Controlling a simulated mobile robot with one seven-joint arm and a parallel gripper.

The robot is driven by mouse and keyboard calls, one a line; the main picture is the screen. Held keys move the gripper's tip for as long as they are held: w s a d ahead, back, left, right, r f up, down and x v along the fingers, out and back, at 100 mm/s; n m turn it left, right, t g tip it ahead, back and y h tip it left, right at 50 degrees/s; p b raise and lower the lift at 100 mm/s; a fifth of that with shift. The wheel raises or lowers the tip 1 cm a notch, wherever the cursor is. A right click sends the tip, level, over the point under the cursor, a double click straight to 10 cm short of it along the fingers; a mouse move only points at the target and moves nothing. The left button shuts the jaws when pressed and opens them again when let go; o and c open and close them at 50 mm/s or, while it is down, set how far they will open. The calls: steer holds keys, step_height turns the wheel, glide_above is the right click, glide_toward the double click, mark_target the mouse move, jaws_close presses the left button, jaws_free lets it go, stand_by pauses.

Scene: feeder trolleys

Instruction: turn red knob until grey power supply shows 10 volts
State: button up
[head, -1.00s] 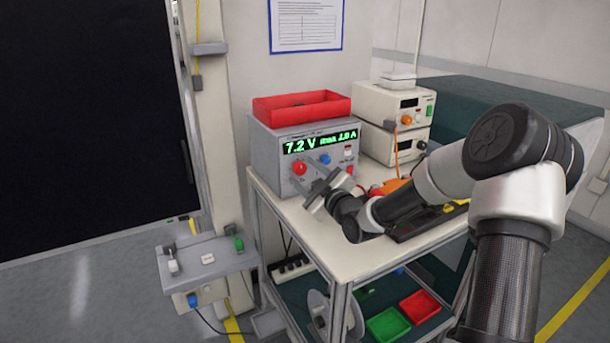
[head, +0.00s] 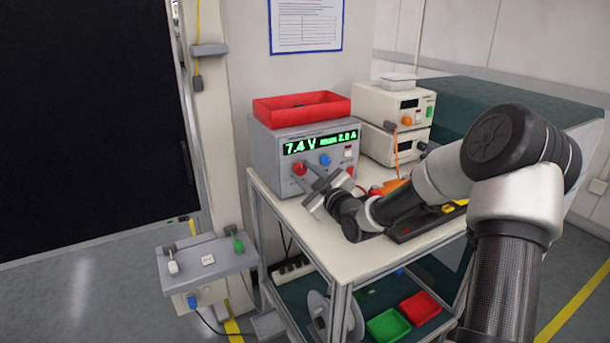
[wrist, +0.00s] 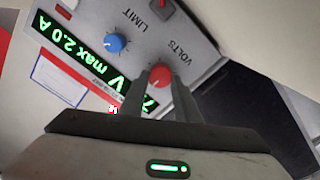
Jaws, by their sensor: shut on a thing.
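The grey power supply (head: 270,157) stands on the trolley top, and its green display (head: 320,144) reads 7.4 V, max 2.0 A. The red knob (head: 300,169) is on the left of its front, and in the wrist view the red knob (wrist: 159,77) sits beside the word VOLTS. My gripper (head: 307,186) is shut on the red knob, and in the wrist view its fingers (wrist: 160,85) reach to either side of it. A blue knob (head: 325,160) marked LIMIT is to the right of the red one.
A red tray (head: 330,111) lies on top of the supply. Cream instruments (head: 375,103) stand behind at the right. A dark tool tray (head: 415,230) lies on the trolley near my arm. A switch panel (head: 215,268) is at the lower left.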

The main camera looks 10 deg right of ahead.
steer(key=m, duration=0.5)
steer(key=shift+d, duration=0.1)
steer(key=shift+m, duration=1.9)
steer(key=o, duration=1)
steer(key=shift+o, duration=0.2)
steer(key=p+v, duration=0.2)
steer(key=v, duration=1.5)
steer(key=shift+s, duration=0.2)
